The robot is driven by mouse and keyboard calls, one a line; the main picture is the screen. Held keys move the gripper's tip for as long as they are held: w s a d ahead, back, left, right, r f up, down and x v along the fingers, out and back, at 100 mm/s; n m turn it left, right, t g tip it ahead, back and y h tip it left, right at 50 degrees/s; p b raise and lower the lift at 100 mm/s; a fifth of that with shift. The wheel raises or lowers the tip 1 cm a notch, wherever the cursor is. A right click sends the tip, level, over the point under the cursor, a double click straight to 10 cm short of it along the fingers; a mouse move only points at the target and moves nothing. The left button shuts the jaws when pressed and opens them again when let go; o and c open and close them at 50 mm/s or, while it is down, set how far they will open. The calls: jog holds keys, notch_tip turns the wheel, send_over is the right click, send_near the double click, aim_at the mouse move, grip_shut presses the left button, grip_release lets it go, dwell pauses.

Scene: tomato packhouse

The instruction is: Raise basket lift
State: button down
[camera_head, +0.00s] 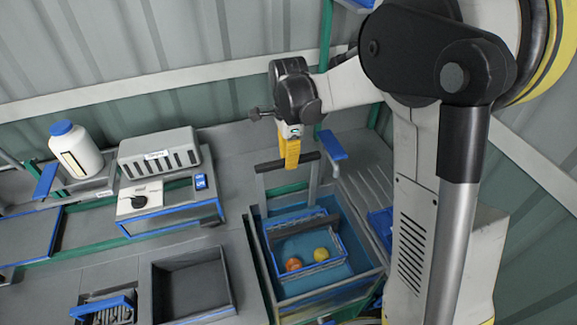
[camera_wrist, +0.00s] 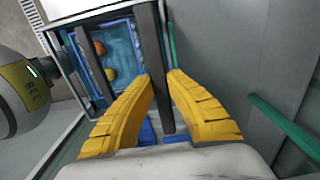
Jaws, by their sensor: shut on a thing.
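The basket lift is a blue-rimmed basket (camera_head: 338,240) hanging under a dark crossbar handle (camera_head: 270,166) on grey uprights. The basket sits in a blue tank (camera_head: 376,272) and holds one orange and one yellow tomato (camera_head: 320,254). My gripper (camera_head: 290,162) points down at the handle with its yellow fingers shut on the dark bar. In the wrist view the bar (camera_wrist: 152,62) runs between the fingers of my gripper (camera_wrist: 160,84), and the basket with the tomatoes shows beyond. The fingers hide part of the bar in the head view.
Left of the tank are an empty grey bin (camera_head: 228,272), a bench with a grey slotted box (camera_head: 160,158), and a white bottle with a blue cap (camera_head: 78,155). A green post (camera_head: 325,50) stands behind my gripper. A blue paddle (camera_head: 333,145) is just right of the handle.

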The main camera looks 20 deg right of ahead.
notch_tip(320, 180, up, 6)
jog(key=shift+p, duration=1.2)
jog(key=c, duration=1.3)
grip_release()
notch_tip(320, 180, up, 12)
jog(key=s+f+n+t+b, duration=0.7)
jog(key=s+f+n+b, duration=0.9)
jog(key=s+f+n, duration=0.2)
jog(key=shift+s+f, duration=0.9)
jog(key=shift+s, duration=0.1)
